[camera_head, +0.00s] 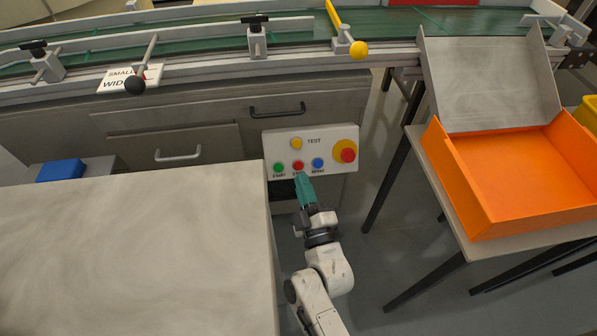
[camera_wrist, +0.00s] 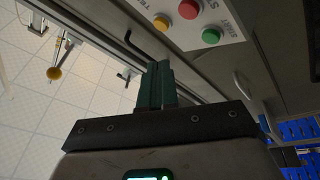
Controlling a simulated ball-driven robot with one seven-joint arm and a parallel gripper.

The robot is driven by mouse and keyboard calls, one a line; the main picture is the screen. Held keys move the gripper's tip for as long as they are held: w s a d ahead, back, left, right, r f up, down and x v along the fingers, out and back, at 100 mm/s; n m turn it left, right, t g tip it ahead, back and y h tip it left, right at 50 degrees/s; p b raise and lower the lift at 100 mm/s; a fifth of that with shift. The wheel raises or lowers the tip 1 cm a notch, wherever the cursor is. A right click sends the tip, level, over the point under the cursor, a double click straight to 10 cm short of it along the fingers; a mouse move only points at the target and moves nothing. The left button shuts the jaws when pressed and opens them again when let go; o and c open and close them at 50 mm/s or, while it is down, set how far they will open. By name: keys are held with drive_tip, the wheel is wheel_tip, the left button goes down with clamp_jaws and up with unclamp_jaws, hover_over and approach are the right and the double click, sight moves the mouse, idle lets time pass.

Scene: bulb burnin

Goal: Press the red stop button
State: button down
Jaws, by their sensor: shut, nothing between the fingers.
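The red stop button (camera_head: 298,166) is on a white control panel (camera_head: 325,163), between a green button (camera_head: 279,168) and a blue button (camera_head: 317,163). A yellow button (camera_head: 296,143) marked TEST is above it. My gripper (camera_head: 300,177) is shut and empty, with its green fingertips just below the red button in the head view. Whether it touches the panel cannot be told there. In the wrist view, the red button (camera_wrist: 188,9) is at the top edge, above and right of my gripper's fingertips (camera_wrist: 158,66), with the green button below right of it.
A large red knob on a yellow disc (camera_head: 345,151) is at the panel's right. A grey table (camera_head: 140,250) stands at left, close to my arm. An orange open box (camera_head: 515,175) lies on a stand at right. A conveyor (camera_head: 200,45) runs above the panel.

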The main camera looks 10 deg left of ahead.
sight(298, 165)
drive_tip(key=shift+w+a+f+b, duration=0.2)
drive_tip(key=shift+w+f+b, duration=0.25)
drive_tip(key=shift+w+b, duration=0.35)
drive_tip(key=shift+w+a+f+b, duration=0.25)
drive_tip(key=shift+w+f+b, duration=0.15)
drive_tip(key=shift+w+b, duration=0.35)
drive_tip(key=shift+w+a+f+b, duration=0.2)
drive_tip(key=shift+w+f+b, duration=0.35)
drive_tip(key=shift+b, duration=0.4)
drive_tip(key=shift+r, duration=0.1)
drive_tip(key=shift+w, duration=0.1)
drive_tip(key=shift+w+a+f+b, duration=0.1)
drive_tip(key=shift+w+f+b, duration=0.1)
drive_tip(key=shift+w+b, duration=0.1)
drive_tip(key=shift+w+f+b, duration=0.2)
drive_tip(key=shift+w+b, duration=0.1)
drive_tip(key=shift+b, duration=0.05)
idle(0.6)
drive_tip(key=shift+s+r, duration=0.1)
drive_tip(key=shift+r, duration=0.05)
idle(0.3)
drive_tip(key=shift+s+r+p, duration=0.3)
drive_tip(key=shift+s+p, duration=0.25)
drive_tip(key=shift+p, duration=0.6)
